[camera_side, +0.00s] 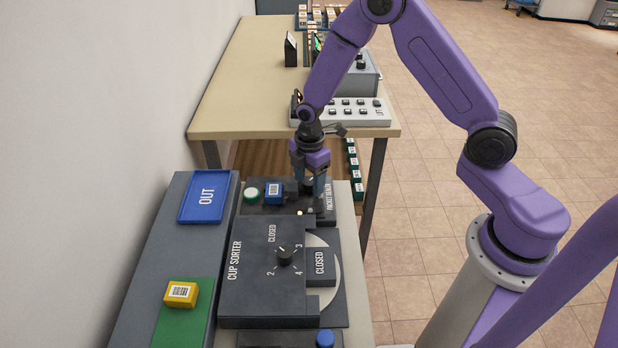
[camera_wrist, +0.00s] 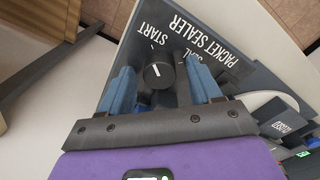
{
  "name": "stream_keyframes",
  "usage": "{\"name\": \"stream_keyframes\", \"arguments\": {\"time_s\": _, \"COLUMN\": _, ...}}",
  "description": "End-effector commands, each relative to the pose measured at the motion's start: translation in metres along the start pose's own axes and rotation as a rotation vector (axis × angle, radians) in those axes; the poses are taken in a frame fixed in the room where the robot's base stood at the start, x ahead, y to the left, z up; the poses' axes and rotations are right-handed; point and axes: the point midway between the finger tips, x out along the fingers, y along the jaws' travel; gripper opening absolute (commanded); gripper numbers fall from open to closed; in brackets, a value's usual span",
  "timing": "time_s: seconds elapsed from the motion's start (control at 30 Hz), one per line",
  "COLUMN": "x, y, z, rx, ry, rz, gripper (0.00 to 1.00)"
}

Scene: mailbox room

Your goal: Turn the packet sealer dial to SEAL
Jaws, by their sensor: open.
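The dark packet sealer (camera_side: 263,208) is at the far end of the bench in the side view, under my gripper (camera_side: 310,188). In the wrist view its black round dial (camera_wrist: 158,76) shows between the two blue fingers of my gripper (camera_wrist: 159,70). The fingers are open, one on each side of the dial, with visible gaps. The panel reads PACKET SEALER and START; a shorter word, ending in AL, is partly hidden by the right finger. A light mark shows on the dial, but I cannot tell exactly which label it points to. In the side view my gripper hides the dial.
The cup sorter (camera_side: 250,291), with its own dial (camera_side: 285,257), stands nearer. On the sealer sit a blue labelled block (camera_side: 273,194) and a green button (camera_side: 251,195). A blue OUT tray (camera_side: 190,207) and yellow box (camera_side: 181,293) lie left. A wooden table (camera_side: 225,100) stands behind.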

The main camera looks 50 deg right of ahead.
Motion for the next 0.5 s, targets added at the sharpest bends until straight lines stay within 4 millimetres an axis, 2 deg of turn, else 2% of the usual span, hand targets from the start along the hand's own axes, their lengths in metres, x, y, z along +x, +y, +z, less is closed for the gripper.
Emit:
{"name": "stream_keyframes", "arguments": {"time_s": 0.13, "x": -0.0002, "y": 0.0001, "z": -0.0001, "rx": 0.0, "ry": 0.0, "rz": 0.0, "gripper": 0.63}}
{"name": "stream_keyframes", "arguments": {"time_s": 0.17, "x": -0.0002, "y": 0.0001, "z": -0.0001, "rx": 0.0, "ry": 0.0, "rz": 0.0, "gripper": 0.57}}
{"name": "stream_keyframes", "arguments": {"time_s": 0.3, "x": -0.0003, "y": 0.0001, "z": -0.0001, "rx": 0.0, "ry": 0.0, "rz": 0.0, "gripper": 0.11}}
{"name": "stream_keyframes", "arguments": {"time_s": 0.33, "x": -0.0003, "y": 0.0001, "z": -0.0001, "rx": 0.0, "ry": 0.0, "rz": 0.0, "gripper": 0.07}}
{"name": "stream_keyframes", "arguments": {"time_s": 0.5, "x": -0.0004, "y": 0.0001, "z": -0.0001, "rx": 0.004, "ry": 0.0, "rz": 0.0, "gripper": 0.07}}
